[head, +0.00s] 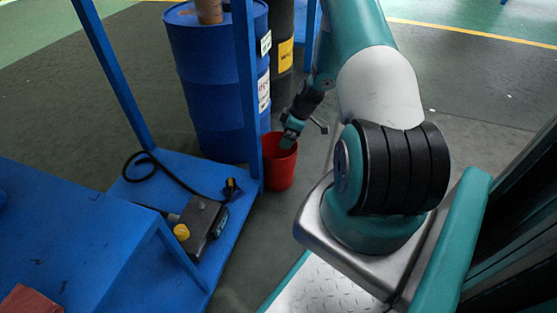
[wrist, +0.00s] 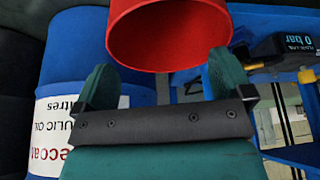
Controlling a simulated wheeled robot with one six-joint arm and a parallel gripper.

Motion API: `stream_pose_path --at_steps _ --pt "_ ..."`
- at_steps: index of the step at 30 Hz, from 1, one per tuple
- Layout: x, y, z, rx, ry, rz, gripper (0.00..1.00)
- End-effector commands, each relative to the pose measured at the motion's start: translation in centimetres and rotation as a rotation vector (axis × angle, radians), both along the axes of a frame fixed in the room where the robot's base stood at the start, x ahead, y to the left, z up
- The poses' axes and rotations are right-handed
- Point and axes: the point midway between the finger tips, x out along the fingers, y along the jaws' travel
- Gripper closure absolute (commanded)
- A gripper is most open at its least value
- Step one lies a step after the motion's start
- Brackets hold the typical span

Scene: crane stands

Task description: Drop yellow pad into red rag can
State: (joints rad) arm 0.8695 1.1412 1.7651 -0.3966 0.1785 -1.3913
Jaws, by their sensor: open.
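The red rag can (head: 278,168) stands on the floor beside the blue stand, in front of the blue drum. In the wrist view the red can (wrist: 170,58) shows at the top, with its round mouth and dark red inside partly in view. My gripper (head: 291,136) is at the can's rim in the head view. In the wrist view my gripper (wrist: 163,72) has its two green fingers spread wide, with nothing between them. The can's near rim lies just beyond the fingertips. I cannot make out a yellow pad in either view; the can's bottom is hidden.
A blue stand (head: 115,215) fills the left, its post close to the can. On its low shelf sits a grey pump (head: 200,225) with a yellow knob and black hose. The blue drum (head: 215,80) stands behind. Grey floor lies open in front of the can.

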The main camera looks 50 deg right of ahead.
Motion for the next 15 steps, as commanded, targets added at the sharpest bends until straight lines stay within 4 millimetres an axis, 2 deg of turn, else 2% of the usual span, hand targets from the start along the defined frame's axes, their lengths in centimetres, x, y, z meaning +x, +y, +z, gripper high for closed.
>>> stream_pose_path --at_steps 1,6,15 --pt "-0.4 -0.3 1.8 -0.001 -0.001 -0.003 0.02" --pt "-1.7 -1.3 6.0 0.0 -0.001 -0.003 0.02" --pt "-4.0 -2.7 12.1 0.0 -0.001 -0.002 0.02"
